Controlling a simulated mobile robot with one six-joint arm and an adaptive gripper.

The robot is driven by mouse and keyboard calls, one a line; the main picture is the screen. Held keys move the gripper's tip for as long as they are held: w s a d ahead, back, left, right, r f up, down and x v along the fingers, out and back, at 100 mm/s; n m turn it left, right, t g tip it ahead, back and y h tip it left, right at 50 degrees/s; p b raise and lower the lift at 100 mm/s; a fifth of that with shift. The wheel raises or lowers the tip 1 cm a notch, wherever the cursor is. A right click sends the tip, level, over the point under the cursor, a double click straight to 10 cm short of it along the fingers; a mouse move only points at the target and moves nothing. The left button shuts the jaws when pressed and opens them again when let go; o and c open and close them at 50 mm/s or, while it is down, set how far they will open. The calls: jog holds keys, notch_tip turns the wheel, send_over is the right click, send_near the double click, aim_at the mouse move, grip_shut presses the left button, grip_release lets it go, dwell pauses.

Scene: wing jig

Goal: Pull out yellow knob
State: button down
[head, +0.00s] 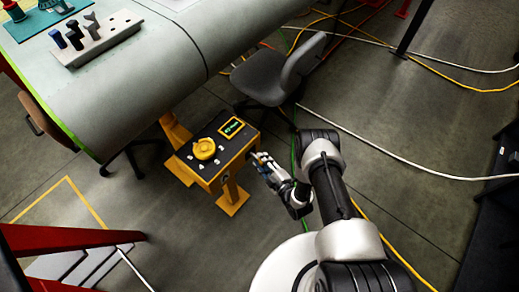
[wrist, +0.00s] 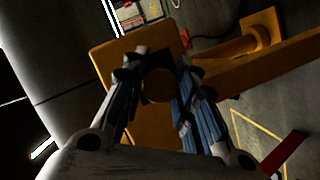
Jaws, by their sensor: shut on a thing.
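A yellow control box (head: 212,181) with a black top panel stands on a yellow post in the head view. A large round yellow dial (head: 204,149) sits on its top. My gripper (head: 258,160) is at the box's right side face, below the top panel. In the wrist view, a round yellow knob (wrist: 158,88) shows between the two fingers of my gripper (wrist: 163,66), in front of the yellow box face (wrist: 107,62). The gripper is shut on this knob. In the head view the fingers hide the knob.
A green display (head: 231,127) and small white buttons are on the box top. A grey office chair (head: 268,76) stands just behind the box. A large grey wing panel (head: 170,50) lies at the upper left. Cables cross the floor at right.

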jog(key=shift+d, duration=0.2)
jog(key=shift+s, duration=0.1)
jog(key=c, duration=1.8)
grip_release()
jog(key=shift+f, duration=0.1)
jog(key=o, duration=0.3)
jog(key=shift+s+d, duration=0.1)
jog(key=shift+d, duration=0.05)
jog(key=shift+o, duration=1.3)
jog(key=v, duration=1.2)
